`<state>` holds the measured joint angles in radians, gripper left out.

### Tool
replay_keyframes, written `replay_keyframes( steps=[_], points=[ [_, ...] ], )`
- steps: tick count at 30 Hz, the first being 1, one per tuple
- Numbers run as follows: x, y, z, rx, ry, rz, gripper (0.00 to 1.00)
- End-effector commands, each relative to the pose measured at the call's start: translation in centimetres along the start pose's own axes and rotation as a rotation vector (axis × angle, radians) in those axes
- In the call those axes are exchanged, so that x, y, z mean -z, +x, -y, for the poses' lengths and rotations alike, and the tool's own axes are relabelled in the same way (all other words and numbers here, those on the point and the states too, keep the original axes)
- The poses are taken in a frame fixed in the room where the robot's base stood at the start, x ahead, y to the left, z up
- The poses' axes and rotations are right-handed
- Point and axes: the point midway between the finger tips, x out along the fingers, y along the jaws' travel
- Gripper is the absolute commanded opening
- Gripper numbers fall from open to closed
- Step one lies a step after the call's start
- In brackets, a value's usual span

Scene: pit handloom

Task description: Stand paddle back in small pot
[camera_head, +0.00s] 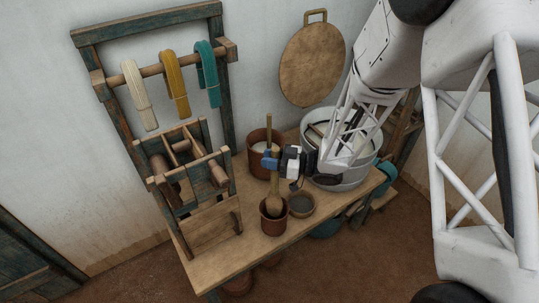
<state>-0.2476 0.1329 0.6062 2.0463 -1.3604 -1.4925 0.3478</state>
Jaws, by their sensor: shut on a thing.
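My gripper (272,161) is shut on the wooden paddle near the upper part of its handle, above the table. The paddle (275,190) is about upright, with its wider rounded end down. That end overlaps the mouth of the small reddish-brown pot (273,225) near the table's front edge. It looks to be inside the rim, but how deep it sits is hidden.
A larger brown pot (254,158) with a wooden stick (268,128) stands behind. A small bowl (301,205) is right of the small pot. A big grey-white tub (344,180) is farther right. A wooden frame (188,205) stands left on the table (244,252).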

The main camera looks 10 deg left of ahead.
Motion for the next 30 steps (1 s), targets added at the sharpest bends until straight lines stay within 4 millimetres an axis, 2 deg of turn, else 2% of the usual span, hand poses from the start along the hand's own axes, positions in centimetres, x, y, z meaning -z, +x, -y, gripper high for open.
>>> replay_keyframes(
  steps=[30],
  points=[
    [-5.8, 0.0, 0.0, 0.000, 0.001, -0.001, 0.04]
  ],
)
